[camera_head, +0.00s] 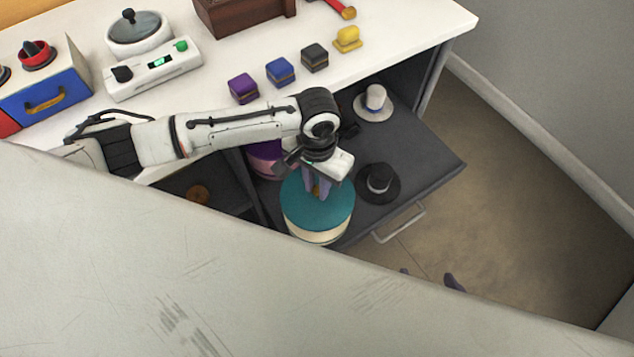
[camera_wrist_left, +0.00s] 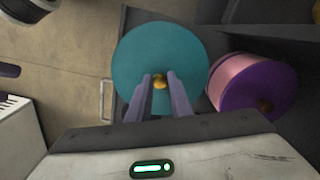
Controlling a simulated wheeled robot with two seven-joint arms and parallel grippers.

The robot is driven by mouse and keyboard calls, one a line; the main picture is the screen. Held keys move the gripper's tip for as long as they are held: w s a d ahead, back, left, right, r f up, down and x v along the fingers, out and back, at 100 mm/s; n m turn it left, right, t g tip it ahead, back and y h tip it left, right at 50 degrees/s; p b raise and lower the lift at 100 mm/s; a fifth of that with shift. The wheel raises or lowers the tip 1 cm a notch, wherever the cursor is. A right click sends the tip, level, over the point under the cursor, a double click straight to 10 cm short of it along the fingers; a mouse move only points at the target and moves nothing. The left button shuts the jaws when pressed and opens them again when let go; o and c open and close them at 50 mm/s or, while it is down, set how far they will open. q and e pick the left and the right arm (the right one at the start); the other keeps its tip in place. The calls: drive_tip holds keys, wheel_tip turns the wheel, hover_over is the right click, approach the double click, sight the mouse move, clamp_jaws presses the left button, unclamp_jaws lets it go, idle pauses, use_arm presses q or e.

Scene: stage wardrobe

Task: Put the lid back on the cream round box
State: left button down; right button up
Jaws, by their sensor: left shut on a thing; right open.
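The cream round box (camera_head: 318,237) stands in the open grey drawer, and its pale wall shows below the teal lid (camera_head: 338,213). The lid lies level over the box top; I cannot tell whether it rests on the rim or hangs just above it. My left gripper (camera_head: 318,188) points down at the lid's middle. In the left wrist view its fingers (camera_wrist_left: 159,86) are shut on the small gold knob (camera_wrist_left: 159,80) of the teal lid (camera_wrist_left: 138,60). The lid hides the box there. My right gripper (camera_head: 430,279) shows only two spread fingertips, empty over the floor.
A pink box with a purple lid (camera_wrist_left: 262,85) stands close beside the teal lid. A black hat (camera_head: 379,183) and a white hat (camera_head: 375,103) lie in the drawer (camera_head: 433,165). Several small coloured blocks line the white tabletop (camera_head: 410,30).

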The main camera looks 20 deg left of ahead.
use_arm(q)
drive_tip(key=shift+p, duration=0.6)
idle(0.5)
drive_tip(key=c, duration=1)
unclamp_jaws()
